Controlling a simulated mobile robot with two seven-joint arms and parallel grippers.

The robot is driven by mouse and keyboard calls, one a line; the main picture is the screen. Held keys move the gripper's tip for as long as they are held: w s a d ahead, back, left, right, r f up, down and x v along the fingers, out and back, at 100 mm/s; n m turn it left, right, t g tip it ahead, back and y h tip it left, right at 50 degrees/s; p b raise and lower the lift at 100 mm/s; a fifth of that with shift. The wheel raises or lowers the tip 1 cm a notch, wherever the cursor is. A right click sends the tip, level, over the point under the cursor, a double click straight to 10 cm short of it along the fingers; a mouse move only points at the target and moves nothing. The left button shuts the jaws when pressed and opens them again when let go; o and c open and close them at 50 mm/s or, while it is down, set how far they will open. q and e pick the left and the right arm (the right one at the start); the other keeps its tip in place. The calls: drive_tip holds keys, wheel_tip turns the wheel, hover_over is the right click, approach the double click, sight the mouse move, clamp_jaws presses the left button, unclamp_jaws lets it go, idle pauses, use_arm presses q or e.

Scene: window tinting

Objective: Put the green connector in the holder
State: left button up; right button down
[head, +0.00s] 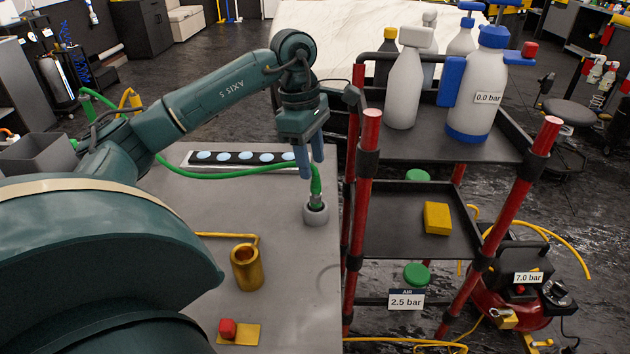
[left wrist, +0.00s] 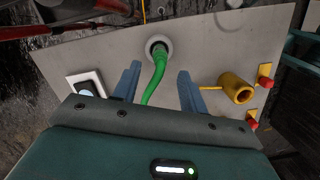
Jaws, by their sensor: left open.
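The green connector (head: 317,187) stands roughly upright at the end of a green hose, its lower end inside the round grey holder (head: 316,214) near the table's right edge. In the left wrist view the green hose (left wrist: 157,80) runs between my fingers to the grey ring of the holder (left wrist: 150,43). My left gripper (head: 311,168) points down just above the holder. Its blue fingers (left wrist: 159,70) are spread apart on either side of the hose, and a gap shows on both sides. How deep the connector sits is hidden. My right gripper is not in view.
A brass cup (head: 247,270) on a yellow bracket and a red button on a yellow plate (head: 240,334) stand nearer on the table. A strip with pale blue discs (head: 247,157) lies behind. A red-posted cart (head: 412,140) with bottles stands close at the right.

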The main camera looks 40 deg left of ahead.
use_arm(q)
drive_tip(key=shift+s+a+r, duration=0.1)
drive_tip(key=shift+a+r, duration=0.1)
drive_tip(key=shift+r, duration=1.55)
drive_tip(key=shift+s, duration=0.1)
